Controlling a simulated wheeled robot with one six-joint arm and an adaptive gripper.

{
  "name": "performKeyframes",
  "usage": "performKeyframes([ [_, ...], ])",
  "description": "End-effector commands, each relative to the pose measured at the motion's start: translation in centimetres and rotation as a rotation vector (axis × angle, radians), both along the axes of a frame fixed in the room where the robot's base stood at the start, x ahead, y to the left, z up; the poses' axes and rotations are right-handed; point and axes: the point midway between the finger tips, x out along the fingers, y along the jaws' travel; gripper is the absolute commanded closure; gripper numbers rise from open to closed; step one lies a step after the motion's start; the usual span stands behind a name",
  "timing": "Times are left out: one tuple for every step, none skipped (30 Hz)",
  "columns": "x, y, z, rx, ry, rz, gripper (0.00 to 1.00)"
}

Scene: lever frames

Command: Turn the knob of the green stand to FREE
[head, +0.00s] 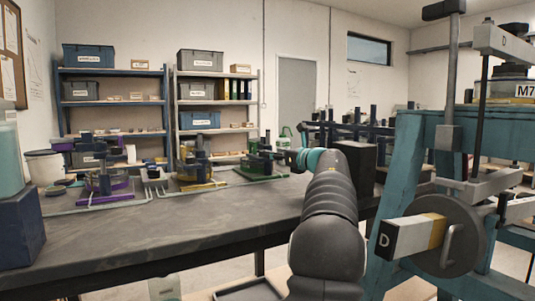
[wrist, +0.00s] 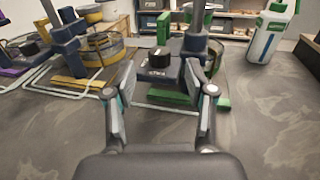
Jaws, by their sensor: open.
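The green stand (wrist: 172,98) is straight ahead in the wrist view, with a green base, a green post and a dark blue block. A round black knob (wrist: 158,57) sits on top of the block, with a small pale label below it, too small to read. In the head view the green stand (head: 262,165) is on the bench, just left of my arm's far end. My gripper (wrist: 160,82) is open and empty, its two fingers spread in front of the stand, apart from the knob. The head view does not show the fingers clearly.
A yellow stand (wrist: 100,50) is left of the green one, and a purple stand (head: 103,186) is farther left. A white bottle (wrist: 268,38) stands at the right. The bench top (head: 175,230) is clear in front. A teal frame (head: 397,190) rises at the right.

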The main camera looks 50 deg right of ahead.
Motion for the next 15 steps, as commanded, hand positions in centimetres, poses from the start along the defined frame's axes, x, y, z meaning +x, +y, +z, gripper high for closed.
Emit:
performKeyframes([
  [-1.2, 0.0, 0.1, 0.001, 0.000, -0.004, 0.45],
  [-1.8, 0.0, 0.1, 0.001, 0.000, -0.004, 0.45],
  [-2.6, 0.1, 0.0, 0.000, 0.000, -0.003, 0.45],
  [-3.1, 0.1, 0.0, 0.001, 0.000, -0.003, 0.45],
  [-3.6, 0.2, 0.1, 0.000, -0.001, -0.003, 0.45],
  [-4.2, 0.2, 0.0, 0.002, 0.000, -0.003, 0.45],
  [-4.6, 0.2, 0.0, 0.001, -0.001, -0.003, 0.45],
  [-5.0, 0.3, 0.1, 0.000, -0.001, -0.003, 0.45],
  [-5.5, 0.3, 0.0, 0.000, 0.000, -0.003, 0.45],
  [-5.8, 0.3, 0.0, 0.000, 0.000, -0.002, 0.45],
  [-6.0, 0.3, 0.0, 0.000, 0.000, -0.002, 0.45],
  [-6.3, 0.3, 0.0, 0.000, 0.000, -0.001, 0.45],
  [-6.4, 0.3, 0.0, 0.000, 0.000, -0.001, 0.45],
  [-6.5, 0.4, 0.0, 0.000, 0.000, -0.001, 0.45],
  [-6.6, 0.4, 0.0, 0.000, 0.000, -0.001, 0.45],
])
